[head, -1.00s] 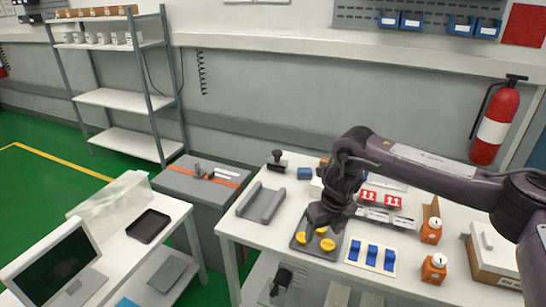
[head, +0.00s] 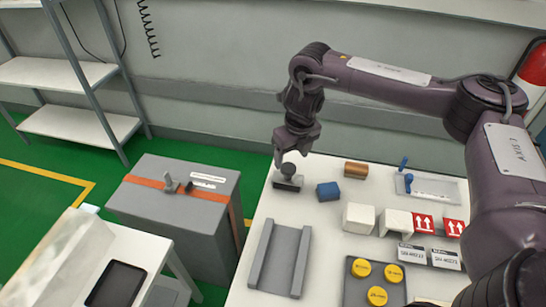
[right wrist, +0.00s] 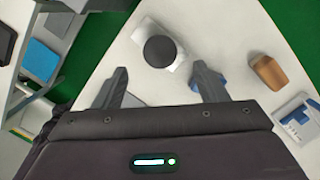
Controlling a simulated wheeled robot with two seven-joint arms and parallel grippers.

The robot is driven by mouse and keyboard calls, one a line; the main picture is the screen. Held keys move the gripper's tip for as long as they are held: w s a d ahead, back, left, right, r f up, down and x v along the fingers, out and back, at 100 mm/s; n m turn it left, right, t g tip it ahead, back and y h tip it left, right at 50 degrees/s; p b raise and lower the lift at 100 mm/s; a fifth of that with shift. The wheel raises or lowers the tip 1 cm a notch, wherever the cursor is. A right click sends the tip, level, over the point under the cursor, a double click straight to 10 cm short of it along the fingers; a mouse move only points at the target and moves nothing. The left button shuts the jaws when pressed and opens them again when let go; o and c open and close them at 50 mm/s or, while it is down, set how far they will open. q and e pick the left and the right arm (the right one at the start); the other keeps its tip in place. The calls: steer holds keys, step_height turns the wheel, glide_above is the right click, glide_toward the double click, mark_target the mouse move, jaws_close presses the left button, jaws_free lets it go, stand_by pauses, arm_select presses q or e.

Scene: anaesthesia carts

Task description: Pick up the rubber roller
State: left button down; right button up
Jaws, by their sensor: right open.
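A dark tool with a round black knob on a flat base (head: 288,184), which I take for the rubber roller, stands at the far left corner of the white table. The knob (right wrist: 160,50) shows in the right wrist view, just beyond the space between the fingertips. My right gripper (head: 292,153) is right above the tool and partly hides its knob in the head view. The right wrist view shows its two fingers (right wrist: 160,82) spread, with nothing held between them. My left gripper is not in view.
A blue block (head: 327,191) and a brown rounded block (head: 356,170) lie close on the right. A grey channel-shaped holder (head: 280,258) lies in front. White boxes (head: 358,218) and a tray of yellow discs (head: 350,292) stand further right. A grey bin (head: 185,210) stands left of the table.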

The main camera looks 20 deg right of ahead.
mark_target(289, 167)
steer(key=shift+w+f, duration=0.2)
steer(key=shift+f, duration=0.3)
steer(key=shift+w+f, duration=0.15)
steer(key=shift+f, duration=0.3)
steer(key=shift+s+f+p, duration=0.1)
steer(key=shift+f+p, duration=0.25)
steer(key=shift+p, duration=0.05)
steer(key=f, duration=0.2)
steer(key=w+f+p, duration=0.1)
steer(key=f, duration=0.1)
steer(key=shift+a+f, duration=0.1)
steer(key=shift+f, duration=0.4)
steer(key=c, duration=0.4)
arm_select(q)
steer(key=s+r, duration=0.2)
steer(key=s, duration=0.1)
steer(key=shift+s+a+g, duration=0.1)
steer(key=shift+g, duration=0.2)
arm_select(e)
steer(key=shift+r, duration=0.1)
steer(key=c, duration=0.8)
steer(key=shift+r, duration=0.1)
